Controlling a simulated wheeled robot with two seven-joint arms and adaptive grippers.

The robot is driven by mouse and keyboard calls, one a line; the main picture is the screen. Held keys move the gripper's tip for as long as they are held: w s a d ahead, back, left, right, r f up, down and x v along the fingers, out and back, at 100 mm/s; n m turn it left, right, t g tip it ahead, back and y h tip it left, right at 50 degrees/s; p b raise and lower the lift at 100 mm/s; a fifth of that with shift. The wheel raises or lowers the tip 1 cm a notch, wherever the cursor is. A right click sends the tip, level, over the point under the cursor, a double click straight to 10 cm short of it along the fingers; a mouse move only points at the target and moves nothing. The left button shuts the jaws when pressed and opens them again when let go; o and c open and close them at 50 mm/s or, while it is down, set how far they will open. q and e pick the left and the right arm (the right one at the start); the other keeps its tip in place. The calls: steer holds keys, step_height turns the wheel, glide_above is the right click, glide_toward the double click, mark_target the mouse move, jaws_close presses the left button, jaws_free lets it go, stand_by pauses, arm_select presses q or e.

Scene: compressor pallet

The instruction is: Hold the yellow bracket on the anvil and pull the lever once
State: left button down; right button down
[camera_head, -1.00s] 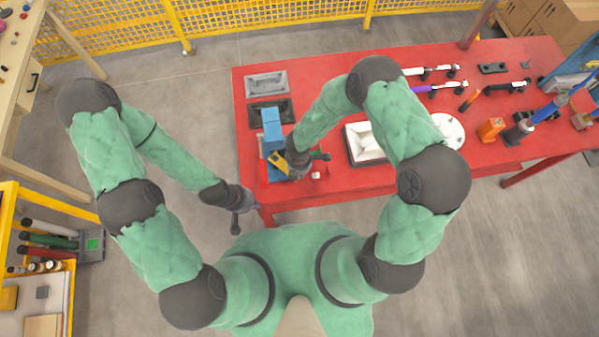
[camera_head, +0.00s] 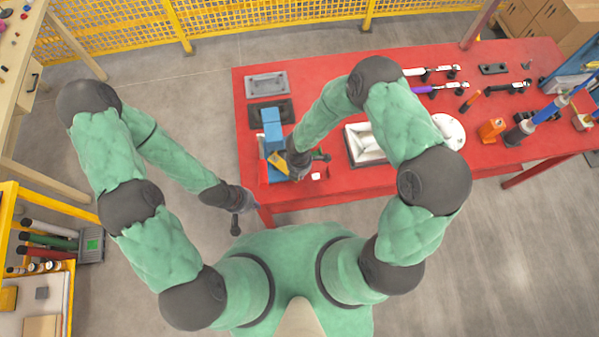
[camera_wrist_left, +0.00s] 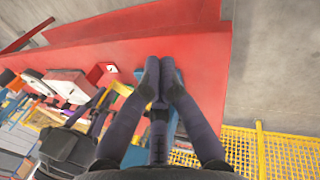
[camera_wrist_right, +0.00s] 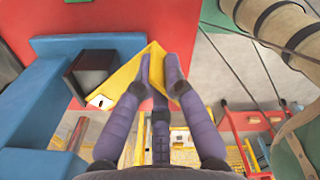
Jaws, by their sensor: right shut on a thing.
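The blue press (camera_head: 272,125) stands at the left end of the red table. The yellow bracket (camera_head: 279,161) is at the press's near side; in the right wrist view the bracket (camera_wrist_right: 136,76) lies against a dark square block (camera_wrist_right: 93,68), which may be the anvil. My right gripper (camera_head: 297,167) is shut on the bracket, its fingertips (camera_wrist_right: 159,68) at the bracket's edge. My left gripper (camera_head: 236,226) hangs empty off the table's near left corner, fingertips together (camera_wrist_left: 159,70).
The red table (camera_head: 330,82) has grey and black trays (camera_head: 267,83) behind the press. A white tray (camera_head: 362,146), a white round part (camera_head: 449,128) and several tools lie to the right. Floor left of the table is clear; a yellow cart (camera_head: 10,225) stands at the far left.

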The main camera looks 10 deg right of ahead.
steer(key=shift+w+d+r, duration=0.1)
steer(key=shift+w+d, duration=0.4)
steer(key=shift+w, duration=0.2)
steer(key=shift+w+d+r, duration=0.1)
steer(key=shift+w+d, duration=0.4)
steer(key=shift+w, duration=0.2)
stand_by(1.4)
steer(key=shift+s+r, duration=0.1)
steer(key=shift+s, duration=0.1)
stand_by(0.3)
steer(key=shift+s, duration=0.1)
stand_by(0.7)
steer(key=s+b, duration=0.5)
steer(key=s, duration=0.3)
steer(key=shift+s, duration=0.25)
stand_by(0.9)
